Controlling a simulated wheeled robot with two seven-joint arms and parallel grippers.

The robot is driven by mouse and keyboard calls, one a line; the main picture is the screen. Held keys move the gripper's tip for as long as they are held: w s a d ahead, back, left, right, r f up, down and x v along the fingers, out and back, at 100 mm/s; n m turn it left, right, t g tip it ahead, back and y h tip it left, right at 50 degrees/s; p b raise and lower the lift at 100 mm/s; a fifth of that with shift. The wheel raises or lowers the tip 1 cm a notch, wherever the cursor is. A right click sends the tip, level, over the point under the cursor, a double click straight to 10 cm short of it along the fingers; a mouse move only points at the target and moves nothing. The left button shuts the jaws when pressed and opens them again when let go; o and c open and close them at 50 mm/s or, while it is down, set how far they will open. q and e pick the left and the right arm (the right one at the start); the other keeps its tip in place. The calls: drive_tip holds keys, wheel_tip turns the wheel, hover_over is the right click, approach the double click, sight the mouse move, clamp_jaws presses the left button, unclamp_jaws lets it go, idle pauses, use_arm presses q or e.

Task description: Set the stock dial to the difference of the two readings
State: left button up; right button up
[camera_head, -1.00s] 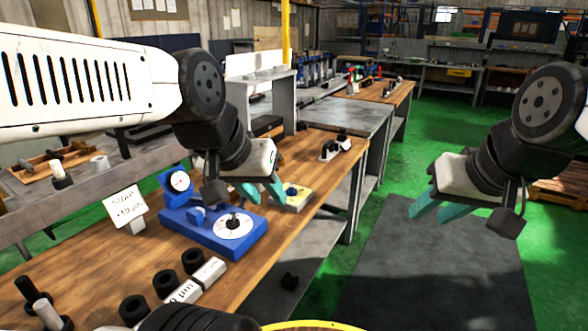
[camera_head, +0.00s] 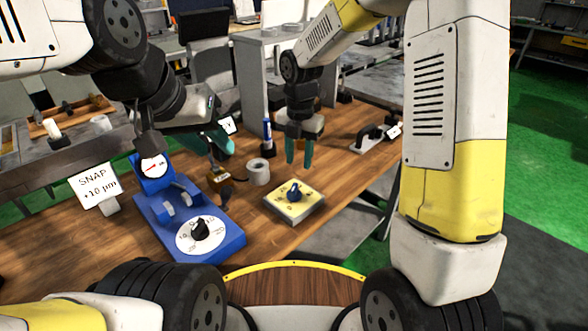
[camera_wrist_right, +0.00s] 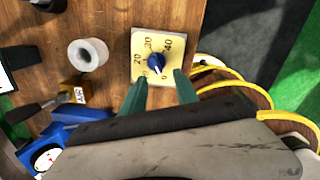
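The yellow dial plate (camera_head: 283,207) with a blue knob (camera_head: 295,191) lies on the wooden bench. In the right wrist view the plate (camera_wrist_right: 140,40) shows 20, 30, 40, and the knob (camera_wrist_right: 154,62) has a pale mark towards the 0. My right gripper (camera_head: 299,162) is open and empty above and behind the plate. The blue fixture (camera_head: 228,243) carries a small gauge (camera_head: 153,166) with a red needle and a white dial (camera_head: 186,236) with a black knob. My left gripper (camera_head: 226,146) looks open and empty behind the fixture.
A tape-like grey ring (camera_head: 258,172), a small orange-brown block (camera_head: 219,180) and a blue-and-white tube (camera_head: 267,136) stand behind the plate. A black-handled item (camera_head: 370,137) lies at the back right. Bare wood lies between fixture and plate.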

sight(294, 187)
drive_tip(key=shift+w+a+f+n, duration=0.15)
drive_tip(key=shift+a+f+n, duration=0.2)
drive_tip(key=shift+f+n, duration=0.2)
drive_tip(key=shift+w+a+f+n, duration=0.15)
drive_tip(key=shift+a+f+n, duration=0.15)
drive_tip(key=shift+f+n, duration=0.25)
wheel_tip(294, 187, down, 8)
drive_tip(key=shift+c, duration=0.3)
clamp_jaws()
